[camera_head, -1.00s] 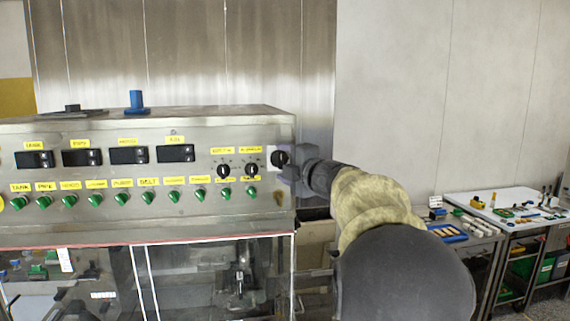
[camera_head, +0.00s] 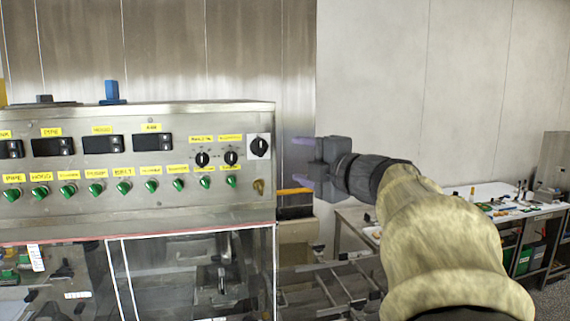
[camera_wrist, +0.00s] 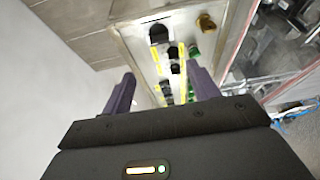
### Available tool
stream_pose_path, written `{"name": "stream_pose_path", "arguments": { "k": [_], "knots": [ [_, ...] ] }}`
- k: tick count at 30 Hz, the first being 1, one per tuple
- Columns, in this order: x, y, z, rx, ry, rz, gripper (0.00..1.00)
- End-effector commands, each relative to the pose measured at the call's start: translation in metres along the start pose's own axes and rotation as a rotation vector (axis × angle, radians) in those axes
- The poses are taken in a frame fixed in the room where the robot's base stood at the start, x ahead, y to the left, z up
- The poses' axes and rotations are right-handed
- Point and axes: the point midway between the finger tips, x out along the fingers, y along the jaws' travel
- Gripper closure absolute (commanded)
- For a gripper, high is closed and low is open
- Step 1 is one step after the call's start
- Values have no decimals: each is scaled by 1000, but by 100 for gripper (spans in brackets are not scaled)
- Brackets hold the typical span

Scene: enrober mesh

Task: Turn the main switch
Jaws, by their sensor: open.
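The main switch (camera_head: 259,147) is a black rotary knob on a pale square plate at the upper right corner of the steel control panel (camera_head: 130,204). In the wrist view the black knob (camera_wrist: 158,34) shows beyond the fingers, near the panel's edge. My gripper (camera_head: 301,160) is to the right of the switch, apart from it, with its fingers pointing left toward the panel. In the wrist view my gripper (camera_wrist: 162,78) has its two purple fingers spread with nothing between them. The knob's exact angle is hard to tell.
Two smaller black knobs (camera_head: 216,158) sit left of the switch, above a row of green knobs (camera_head: 151,185). A brass-coloured part (camera_head: 258,187) is below the switch. A worktable (camera_head: 490,194) with small items stands at the right. Free space lies between my gripper and the panel.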

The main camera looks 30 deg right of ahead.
Motion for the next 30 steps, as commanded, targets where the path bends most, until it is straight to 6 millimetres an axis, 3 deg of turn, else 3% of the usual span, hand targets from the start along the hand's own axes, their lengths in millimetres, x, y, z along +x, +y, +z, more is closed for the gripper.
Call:
{"name": "stream_pose_path", "arguments": {
  "k": [4,10,24,30],
  "knots": [
    [-23,-1,0,-1,-2,1,40],
    [-32,0,0,1,1,-1,40],
    [-30,-1,0,9,-2,1,40],
    [-3,-23,-1,172,-50,33,40]
  ]
}}
